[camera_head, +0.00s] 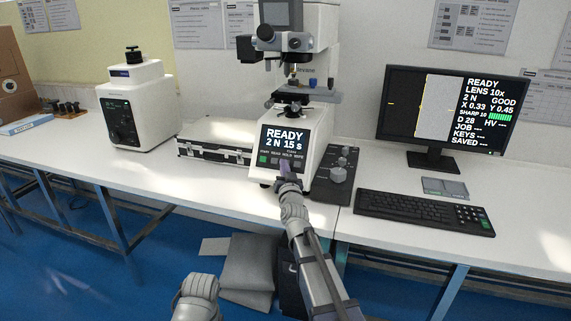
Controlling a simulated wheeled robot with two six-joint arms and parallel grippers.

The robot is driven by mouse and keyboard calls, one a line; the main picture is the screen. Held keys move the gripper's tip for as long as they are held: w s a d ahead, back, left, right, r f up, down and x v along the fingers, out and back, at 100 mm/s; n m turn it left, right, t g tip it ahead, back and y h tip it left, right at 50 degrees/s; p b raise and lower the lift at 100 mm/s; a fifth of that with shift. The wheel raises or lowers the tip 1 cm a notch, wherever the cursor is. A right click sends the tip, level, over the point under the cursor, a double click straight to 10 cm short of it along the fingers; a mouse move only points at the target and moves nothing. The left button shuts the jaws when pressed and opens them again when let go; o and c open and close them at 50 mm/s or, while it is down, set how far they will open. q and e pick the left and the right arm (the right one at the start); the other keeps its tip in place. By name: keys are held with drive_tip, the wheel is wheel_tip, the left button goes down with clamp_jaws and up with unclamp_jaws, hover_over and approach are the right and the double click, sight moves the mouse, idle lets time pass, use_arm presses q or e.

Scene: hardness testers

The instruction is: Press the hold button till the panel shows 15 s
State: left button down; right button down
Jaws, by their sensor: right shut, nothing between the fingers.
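The hardness tester (305,60) stands on the white bench in the middle of the view. Its front panel (284,138) reads "READY" and "2 N 15 s". A row of small buttons (268,160) lies under the readout, with a green one at the left end. My right gripper (285,166) is shut and empty, with its tip at the right part of this button row. It covers part of the row, and I cannot tell if it touches a button.
A monitor (450,105) and a black keyboard (425,212) stand on the right. A dark control box with knobs (336,175) sits beside the tester. A silver case (228,140) and a second white machine (137,110) are on the left. The bench front (215,192) is clear.

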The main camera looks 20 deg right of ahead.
drive_tip(key=shift+s+a+r+p, duration=0.35)
drive_tip(key=shift+s, duration=0.15)
drive_tip(key=s+r+p, duration=0.1)
drive_tip(key=s+a, duration=0.1)
drive_tip(key=s+a+r+p, duration=0.1)
drive_tip(key=shift+s+a+r+p, duration=0.25)
drive_tip(key=shift+r+p, duration=0.05)
idle(0.4)
idle(0.4)
